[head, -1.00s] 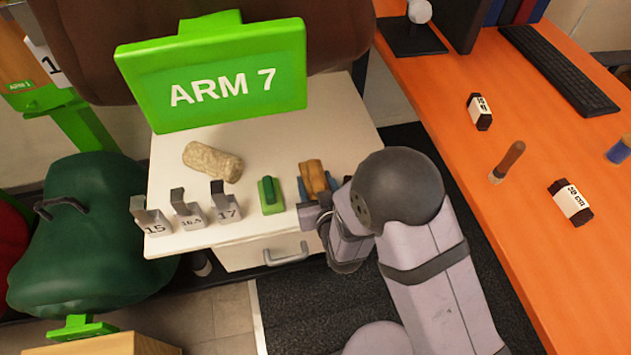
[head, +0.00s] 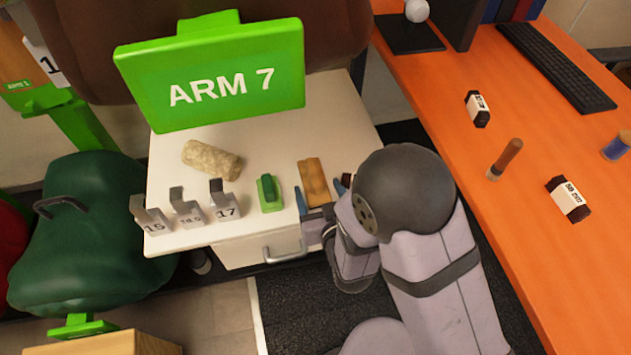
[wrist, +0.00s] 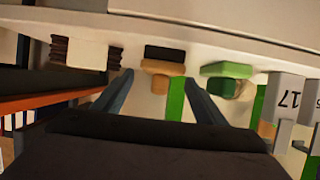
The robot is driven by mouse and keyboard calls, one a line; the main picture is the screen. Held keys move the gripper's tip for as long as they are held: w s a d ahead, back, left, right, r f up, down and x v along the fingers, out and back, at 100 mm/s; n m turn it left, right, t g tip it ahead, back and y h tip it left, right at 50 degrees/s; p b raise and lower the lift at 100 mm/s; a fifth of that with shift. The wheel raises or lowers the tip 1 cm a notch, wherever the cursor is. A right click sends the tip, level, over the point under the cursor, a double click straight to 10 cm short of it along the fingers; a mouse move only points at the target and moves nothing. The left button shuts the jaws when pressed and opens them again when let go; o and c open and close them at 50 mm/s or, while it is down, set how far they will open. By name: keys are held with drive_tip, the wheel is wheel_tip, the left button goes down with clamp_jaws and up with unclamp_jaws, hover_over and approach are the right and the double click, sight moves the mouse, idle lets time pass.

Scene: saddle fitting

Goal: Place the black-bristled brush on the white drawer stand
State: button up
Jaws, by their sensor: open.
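The black-bristled brush (head: 313,180) stands on the white drawer stand (head: 262,135) near its front right, with its wooden back up. In the wrist view, which shows the scene upside down, its black bristles (wrist: 165,54) face the stand's white top. My gripper (head: 320,197) is open, and its blue fingers are at either side of the brush's near end, with visible gaps in the wrist view (wrist: 158,76). No finger appears to press on the brush. The gripper's body and part of the stand's front right are hidden behind my arm.
A green brush (head: 269,193) stands left of the wooden one. A brown-bristled brush (wrist: 80,52) is on the other side, mostly hidden by my arm in the head view. Metal gauges (head: 222,200), a cork-like roll (head: 211,160) and a green sign (head: 215,75) are also near.

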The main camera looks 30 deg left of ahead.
wheel_tip(320, 180, up, 7)
drive_tip(key=shift+w+a+f+p, duration=0.1)
drive_tip(key=shift+p, duration=0.55)
drive_tip(key=w+d+f+m+g+h, duration=0.1)
drive_tip(key=w+d+m+h, duration=0.15)
drive_tip(key=d, duration=0.65)
drive_tip(key=w+d+f+m+g+h, duration=0.2)
drive_tip(key=w+d+h, duration=0.15)
drive_tip(key=d, duration=0.65)
drive_tip(key=s+d+r+m+g+h, duration=0.1)
drive_tip(key=s+d+m+g, duration=0.1)
drive_tip(key=s+d, duration=0.4)
drive_tip(key=s+d+r+m+g+h, duration=0.1)
drive_tip(key=s+d+g, duration=0.3)
drive_tip(key=d, duration=1)
drive_tip(key=s+m+h, duration=0.1)
drive_tip(key=s, duration=0.2)
drive_tip(key=shift+s+r, duration=0.15)
drive_tip(key=shift+r, duration=0.1)
drive_tip(key=shift+a+m, duration=0.1)
drive_tip(key=shift+m, duration=0.15)
